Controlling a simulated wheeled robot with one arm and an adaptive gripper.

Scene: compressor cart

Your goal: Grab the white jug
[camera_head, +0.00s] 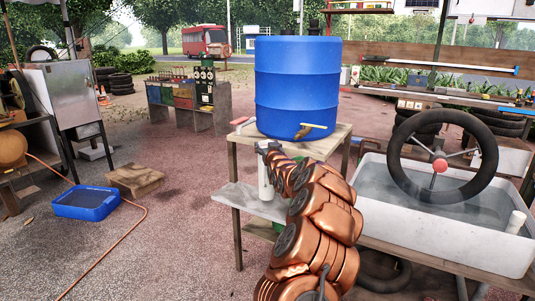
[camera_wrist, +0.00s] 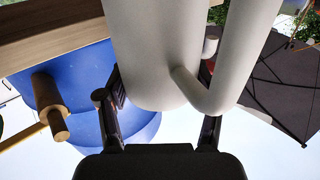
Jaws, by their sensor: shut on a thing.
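The white jug (camera_head: 265,181) is in front of the table with the blue barrel, above its lower shelf. My gripper (camera_head: 269,147) is at the jug's upper part. In the wrist view my gripper (camera_wrist: 163,85) has one finger on each side of the white jug (camera_wrist: 150,55), shut on it. The jug's curved handle (camera_wrist: 235,50) sticks out to the right there. The arm hides part of the jug in the head view. I cannot tell whether its base touches the shelf.
The blue barrel (camera_head: 298,85) with a wooden tap stands on the wooden table (camera_head: 325,146), close behind my gripper. The lower shelf (camera_head: 237,196) is below. A blue tray (camera_head: 87,203) lies on the floor left.

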